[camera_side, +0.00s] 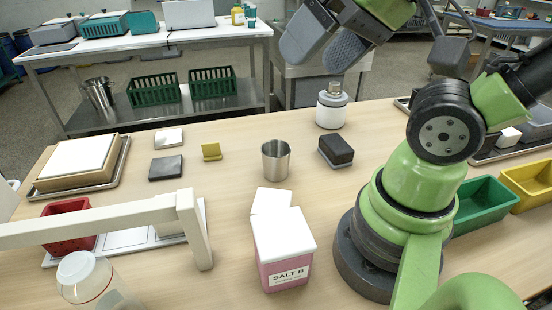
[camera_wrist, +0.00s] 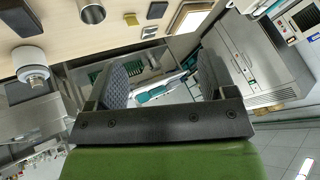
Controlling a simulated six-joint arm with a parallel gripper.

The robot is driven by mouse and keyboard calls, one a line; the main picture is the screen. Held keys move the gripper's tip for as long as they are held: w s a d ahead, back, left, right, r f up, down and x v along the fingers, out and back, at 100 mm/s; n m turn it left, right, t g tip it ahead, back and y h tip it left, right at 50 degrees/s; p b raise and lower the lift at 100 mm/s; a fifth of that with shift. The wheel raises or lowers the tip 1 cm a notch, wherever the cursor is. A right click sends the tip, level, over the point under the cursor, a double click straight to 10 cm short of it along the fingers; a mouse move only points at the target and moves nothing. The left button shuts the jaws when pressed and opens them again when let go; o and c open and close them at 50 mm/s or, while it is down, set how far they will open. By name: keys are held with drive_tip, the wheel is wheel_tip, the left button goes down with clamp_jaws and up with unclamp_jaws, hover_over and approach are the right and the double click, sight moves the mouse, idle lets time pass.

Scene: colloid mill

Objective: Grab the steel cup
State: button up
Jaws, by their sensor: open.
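The steel cup (camera_side: 276,160) stands upright on the wooden table near the middle of the side view. It is a plain, shiny, tapered cup, open at the top. In the wrist view the cup (camera_wrist: 91,11) shows at the upper left, cut by the top edge. My gripper (camera_side: 322,50) is high above the table, up and to the right of the cup in the side view. Its two grey padded fingers are apart, with nothing between them. The fingers also show in the wrist view (camera_wrist: 162,80), pointing toward the background bench rather than at the cup.
A white-and-grey bottle (camera_side: 332,106) and a dark block (camera_side: 336,150) stand right of the cup. A yellow block (camera_side: 211,151) lies to its left. The pink SALT B box (camera_side: 283,250) stands in front. A beige frame (camera_side: 190,215) rises at front left.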

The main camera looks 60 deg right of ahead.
idle(0.4)
drive_tip(key=o, duration=0.3)
drive_tip(key=n+g+h, duration=0.2)
drive_tip(key=n+g, duration=0.4)
drive_tip(key=n, duration=0.1)
hover_over(276, 158)
drive_tip(key=w+d, duration=0.1)
drive_tip(key=w, duration=0.1)
wheel_tip(276, 158, down, 15)
drive_tip(key=shift+n+g, duration=0.6)
drive_tip(key=shift+s+d+f, duration=0.1)
drive_tip(key=shift+d+f, duration=0.15)
drive_tip(key=shift+f, duration=2.05)
drive_tip(key=shift+s+d+f, duration=0.1)
drive_tip(key=shift+d+f, duration=0.2)
drive_tip(key=shift+f, duration=2.05)
drive_tip(key=shift+s+d+f, duration=0.1)
drive_tip(key=shift+d+f, duration=0.15)
drive_tip(key=shift+f, duration=2.05)
